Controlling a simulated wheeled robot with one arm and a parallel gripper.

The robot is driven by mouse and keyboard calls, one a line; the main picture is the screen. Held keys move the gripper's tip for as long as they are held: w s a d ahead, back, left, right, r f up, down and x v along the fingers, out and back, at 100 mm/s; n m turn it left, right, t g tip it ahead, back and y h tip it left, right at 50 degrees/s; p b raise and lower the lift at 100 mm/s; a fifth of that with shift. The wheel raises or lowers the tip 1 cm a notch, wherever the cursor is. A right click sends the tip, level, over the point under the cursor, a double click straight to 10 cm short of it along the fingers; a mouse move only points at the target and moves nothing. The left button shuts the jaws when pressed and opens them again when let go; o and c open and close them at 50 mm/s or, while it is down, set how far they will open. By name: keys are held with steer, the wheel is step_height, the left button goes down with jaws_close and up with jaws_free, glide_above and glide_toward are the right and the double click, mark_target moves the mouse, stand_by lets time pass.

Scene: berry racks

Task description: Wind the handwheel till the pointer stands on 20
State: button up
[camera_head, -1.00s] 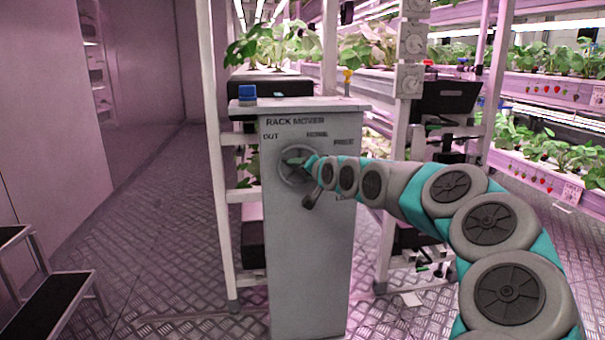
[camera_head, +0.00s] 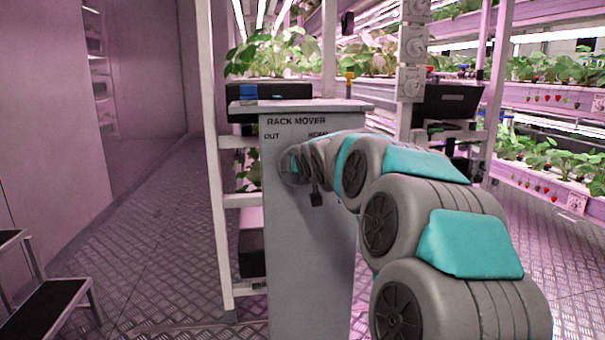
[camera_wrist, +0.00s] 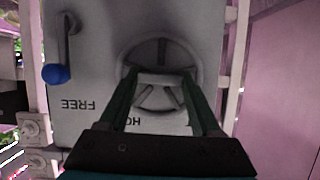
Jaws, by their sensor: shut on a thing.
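The rack mover cabinet (camera_head: 308,260) is a grey upright box with the words RACK MOVER and OUT on its front. Its round, spoked handwheel (camera_wrist: 146,52) is in the upper middle of the wrist view; in the head view the handwheel (camera_head: 289,170) is mostly behind my arm. In the head view my gripper (camera_head: 297,163) is small and partly covered by my arm. I cannot make out a pointer or a 20 mark.
A lever with a blue ball (camera_wrist: 55,73) is beside the upside-down word FREE. Plant racks stand behind and right. Black-topped steps (camera_head: 45,305) are at lower left; floor between is clear.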

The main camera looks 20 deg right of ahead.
stand_by(0.4)
steer(key=o, duration=1.4)
steer(key=v, duration=0.7)
steer(key=shift+s+a+r, duration=0.15)
steer(key=shift+s+r, duration=0.05)
steer(key=shift+s, duration=0.1)
